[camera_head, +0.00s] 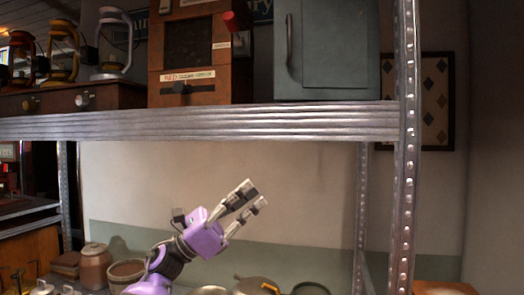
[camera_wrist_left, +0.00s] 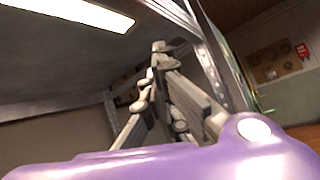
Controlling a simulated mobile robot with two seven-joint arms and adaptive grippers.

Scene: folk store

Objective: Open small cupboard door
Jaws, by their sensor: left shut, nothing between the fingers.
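A small grey-green cupboard (camera_head: 338,52) stands on the upper metal shelf in the head view, right of the middle. Its door looks closed, with an upright dark handle (camera_head: 289,42) near the door's left edge. My left gripper (camera_head: 256,194) is below that shelf, left of and lower than the cupboard, pointing up and to the right. It is clear of the handle. It also shows in the left wrist view (camera_wrist_left: 158,52), where its fingers come together at the tips with nothing between them. The cupboard cannot be made out there. My right gripper is not in view.
The shelf's front edge (camera_head: 200,125) lies between my left gripper and the cupboard. A perforated metal post (camera_head: 404,170) stands at the right. A brown wooden box (camera_head: 202,55) and several lanterns share the shelf. Pots and pans (camera_head: 258,287) line the bottom.

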